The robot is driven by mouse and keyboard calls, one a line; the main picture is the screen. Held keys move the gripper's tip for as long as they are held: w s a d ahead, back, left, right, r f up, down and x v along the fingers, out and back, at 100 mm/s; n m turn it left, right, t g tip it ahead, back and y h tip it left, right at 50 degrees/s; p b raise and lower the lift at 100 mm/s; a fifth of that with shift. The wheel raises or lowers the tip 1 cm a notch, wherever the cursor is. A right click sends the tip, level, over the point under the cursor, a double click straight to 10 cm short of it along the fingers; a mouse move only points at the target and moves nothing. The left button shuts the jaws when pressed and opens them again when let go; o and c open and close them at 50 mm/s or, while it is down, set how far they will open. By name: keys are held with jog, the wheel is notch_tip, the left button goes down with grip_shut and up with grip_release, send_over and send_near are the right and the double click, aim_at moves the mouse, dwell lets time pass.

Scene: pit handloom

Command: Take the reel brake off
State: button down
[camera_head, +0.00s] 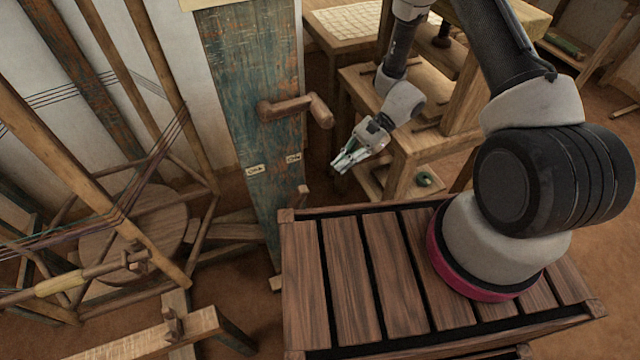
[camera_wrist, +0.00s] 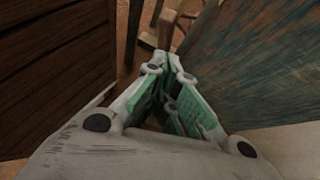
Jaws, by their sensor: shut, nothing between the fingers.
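A weathered blue-green wooden post (camera_head: 262,70) stands left of my gripper. A brown wooden crank-shaped handle (camera_head: 295,107) sticks out from its face. Two small pale labels sit lower on the post, one at the left (camera_head: 255,169) and one at the right (camera_head: 293,157); their marks are too small to read surely. A short wooden peg (camera_head: 301,195) shows by the post's lower right edge. I cannot tell for sure which part is the reel brake. My gripper (camera_head: 342,164) is shut and empty, right of the post and below the handle, apart from both. It also shows in the wrist view (camera_wrist: 165,65).
A wooden reel frame with a round disc (camera_head: 135,228) and stretched threads stands at the left. My slatted wooden top (camera_head: 350,300) fills the front. A wooden bench (camera_head: 405,140) stands close behind my gripper. Open floor shows at the far right.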

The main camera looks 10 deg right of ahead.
jog(key=x, duration=1)
jog(key=shift+h, duration=0.6)
jog(key=shift+s+a+r, duration=0.2)
jog(key=shift+a+r, duration=0.15)
jog(key=shift+a, duration=0.25)
jog(key=shift+s+a+r, duration=0.2)
jog(key=shift+a+r, duration=0.15)
jog(key=shift+a, duration=0.3)
jog(key=shift+s+a+r, duration=0.15)
jog(key=shift+a+r, duration=0.15)
jog(key=shift+a, duration=0.3)
send_near(303, 188)
jog(key=shift+w+a+f, duration=0.3)
jog(key=shift+w+f, duration=0.35)
jog(key=shift+f, duration=0.15)
